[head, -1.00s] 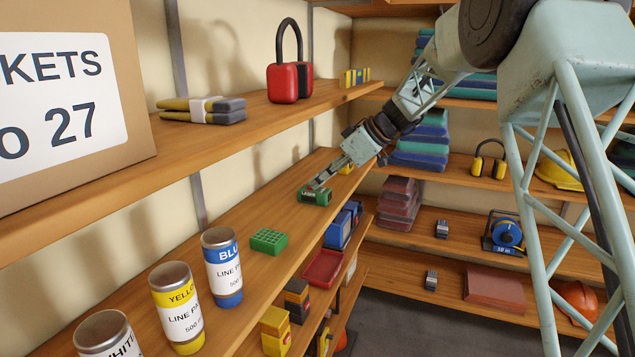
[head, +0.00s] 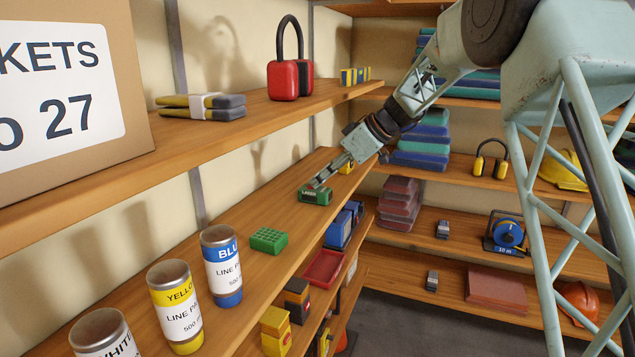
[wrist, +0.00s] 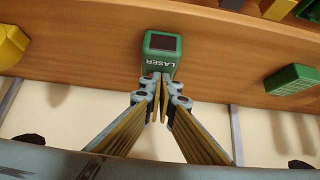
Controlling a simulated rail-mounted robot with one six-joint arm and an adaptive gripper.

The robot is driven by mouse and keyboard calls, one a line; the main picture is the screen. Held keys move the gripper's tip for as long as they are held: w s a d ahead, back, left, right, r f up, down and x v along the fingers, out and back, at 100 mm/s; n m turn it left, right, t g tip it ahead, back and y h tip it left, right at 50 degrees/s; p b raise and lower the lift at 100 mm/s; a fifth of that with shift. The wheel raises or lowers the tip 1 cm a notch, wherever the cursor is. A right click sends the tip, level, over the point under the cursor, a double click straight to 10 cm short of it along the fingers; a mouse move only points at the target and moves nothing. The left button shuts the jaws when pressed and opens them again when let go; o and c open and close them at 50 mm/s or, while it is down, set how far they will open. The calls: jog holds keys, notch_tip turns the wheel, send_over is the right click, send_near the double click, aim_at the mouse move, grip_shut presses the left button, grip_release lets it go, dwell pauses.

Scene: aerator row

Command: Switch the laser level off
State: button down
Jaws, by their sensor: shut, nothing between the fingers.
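The laser level is a small green box (head: 315,196) with the word LASER on it. It sits on the middle shelf, towards the far end. In the wrist view the laser level (wrist: 160,44) shows a dark window on one face, and its near end is partly hidden by the fingertips. My gripper (head: 314,184) is shut and empty, with its tips right at the laser level. In the wrist view my gripper (wrist: 162,78) has its closed tips at the lettered edge of the box. I cannot tell whether they touch it. A small red spot shows by the tips.
A green block with holes (head: 268,240) lies nearer on the same shelf, with paint cans (head: 221,266) beyond it towards me. A yellow object (head: 346,168) stands just behind my gripper. The upper shelf (head: 260,112) overhangs, holding a red padlock (head: 290,79).

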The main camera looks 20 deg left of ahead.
aim_at(320, 189)
jog(key=r, duration=0.4)
jog(key=shift+d+r, duration=0.15)
jog(key=shift+d, duration=0.2)
jog(key=v, duration=0.9)
jog(key=shift+r, duration=0.1)
